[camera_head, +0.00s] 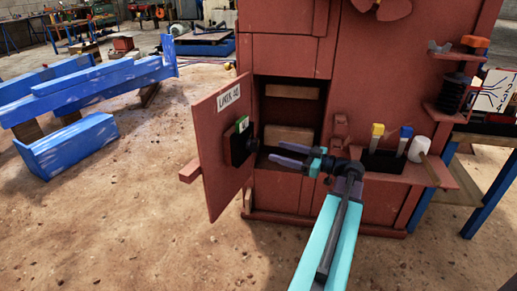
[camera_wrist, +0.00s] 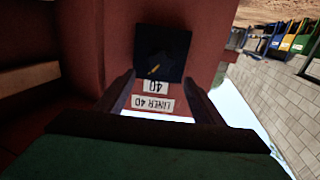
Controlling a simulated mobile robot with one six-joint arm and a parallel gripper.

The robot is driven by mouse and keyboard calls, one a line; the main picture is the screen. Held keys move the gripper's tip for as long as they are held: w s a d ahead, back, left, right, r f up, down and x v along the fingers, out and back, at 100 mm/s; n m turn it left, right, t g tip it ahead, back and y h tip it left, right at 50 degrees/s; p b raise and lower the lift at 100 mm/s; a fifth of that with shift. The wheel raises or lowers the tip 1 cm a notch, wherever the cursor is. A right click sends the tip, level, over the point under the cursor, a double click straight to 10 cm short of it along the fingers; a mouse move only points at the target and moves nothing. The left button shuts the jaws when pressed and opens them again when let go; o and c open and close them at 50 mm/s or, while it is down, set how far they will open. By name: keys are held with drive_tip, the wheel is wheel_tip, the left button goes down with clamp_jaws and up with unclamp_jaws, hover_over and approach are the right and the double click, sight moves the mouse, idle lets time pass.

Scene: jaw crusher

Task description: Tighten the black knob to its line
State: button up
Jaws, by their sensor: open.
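A black knob (camera_head: 252,145) on a dark block sits on the open red door (camera_head: 213,160), with a green and white tag above it. My gripper (camera_head: 279,154) is open and empty, just right of the knob and apart from it, its fingers pointing left at the door. In the wrist view a dark square (camera_wrist: 150,45) with a small yellow mark (camera_wrist: 154,69) lies just beyond the open fingers (camera_wrist: 160,82); the knob's outline is hard to make out there. Upside-down labels reading 40 (camera_wrist: 155,87) and LINER 40 (camera_wrist: 152,104) show between the fingers. I cannot make out the line clearly.
The red crusher housing (camera_head: 285,55) has an open compartment behind my gripper. A ledge at right holds a black holder (camera_head: 380,160) with yellow and blue-topped items and a white cylinder (camera_head: 419,149). Blue beams (camera_head: 90,85) lie at left. The dirt floor in front is clear.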

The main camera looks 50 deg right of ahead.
sight(257, 145)
drive_tip(key=b+x, duration=0.1)
drive_tip(key=x, duration=0.8)
drive_tip(key=shift+w+b, duration=0.1)
drive_tip(key=shift+b, duration=0.25)
